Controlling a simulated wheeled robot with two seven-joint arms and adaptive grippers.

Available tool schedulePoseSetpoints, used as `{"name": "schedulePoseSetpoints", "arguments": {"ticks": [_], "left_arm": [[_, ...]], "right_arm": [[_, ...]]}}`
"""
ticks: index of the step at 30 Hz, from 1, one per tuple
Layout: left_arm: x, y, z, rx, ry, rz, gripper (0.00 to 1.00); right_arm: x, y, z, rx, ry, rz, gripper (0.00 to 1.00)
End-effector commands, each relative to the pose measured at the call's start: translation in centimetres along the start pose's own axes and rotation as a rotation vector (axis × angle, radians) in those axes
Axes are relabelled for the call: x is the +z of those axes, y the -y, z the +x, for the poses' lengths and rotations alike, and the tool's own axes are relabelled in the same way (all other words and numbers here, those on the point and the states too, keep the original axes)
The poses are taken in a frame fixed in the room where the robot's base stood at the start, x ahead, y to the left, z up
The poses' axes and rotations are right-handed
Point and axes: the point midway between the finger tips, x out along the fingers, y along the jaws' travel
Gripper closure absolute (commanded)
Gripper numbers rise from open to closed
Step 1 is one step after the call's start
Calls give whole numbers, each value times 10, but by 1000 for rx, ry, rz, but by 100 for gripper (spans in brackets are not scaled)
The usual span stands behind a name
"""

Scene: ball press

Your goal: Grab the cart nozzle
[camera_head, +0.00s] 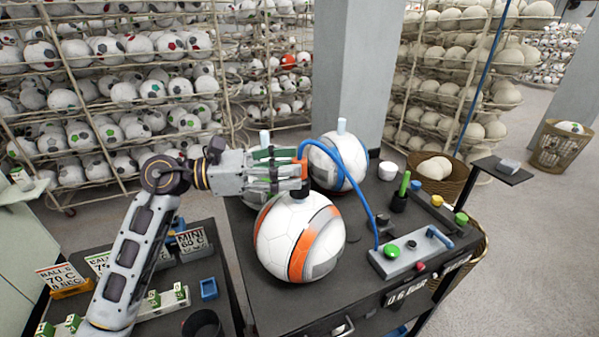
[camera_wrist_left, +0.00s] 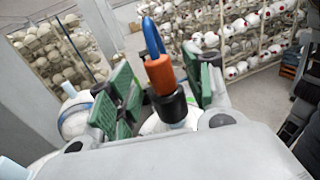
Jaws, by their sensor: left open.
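The cart nozzle, with an orange top and a black lower part, stands upright at the top of the white and orange ball (camera_head: 297,240). In the head view the nozzle (camera_head: 304,169) is partly hidden by my left gripper (camera_head: 285,171). The blue hose (camera_head: 352,165) arches from it to the right. In the left wrist view the nozzle (camera_wrist_left: 160,75) stands between the green finger pads of my left gripper (camera_wrist_left: 160,95), with visible gaps on both sides. The left gripper is open and holds nothing. My right gripper is not in view.
Another ball (camera_head: 340,165) with a pale top piece stands behind on the dark cart (camera_head: 345,285). A control box (camera_head: 410,252) with a green button is to the right. A lower table (camera_head: 200,270) with signs is at left. Ball racks fill the background.

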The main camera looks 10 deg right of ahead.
Motion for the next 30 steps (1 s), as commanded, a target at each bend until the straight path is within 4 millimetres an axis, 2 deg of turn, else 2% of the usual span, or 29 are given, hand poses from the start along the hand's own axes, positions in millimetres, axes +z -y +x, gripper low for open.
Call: {"name": "schedulePoseSetpoints", "arguments": {"ticks": [9, 25, 26, 30], "left_arm": [[3, 0, 26, 0, 1, 0, 49], [1, 0, 28, 1, 0, 0, 49], [1, 0, 28, 1, 0, 0, 50], [1, 0, 28, 1, 0, 0, 68]], "right_arm": [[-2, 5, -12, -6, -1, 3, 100], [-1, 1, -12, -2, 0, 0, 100], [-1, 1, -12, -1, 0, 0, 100], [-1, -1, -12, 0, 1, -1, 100]]}}
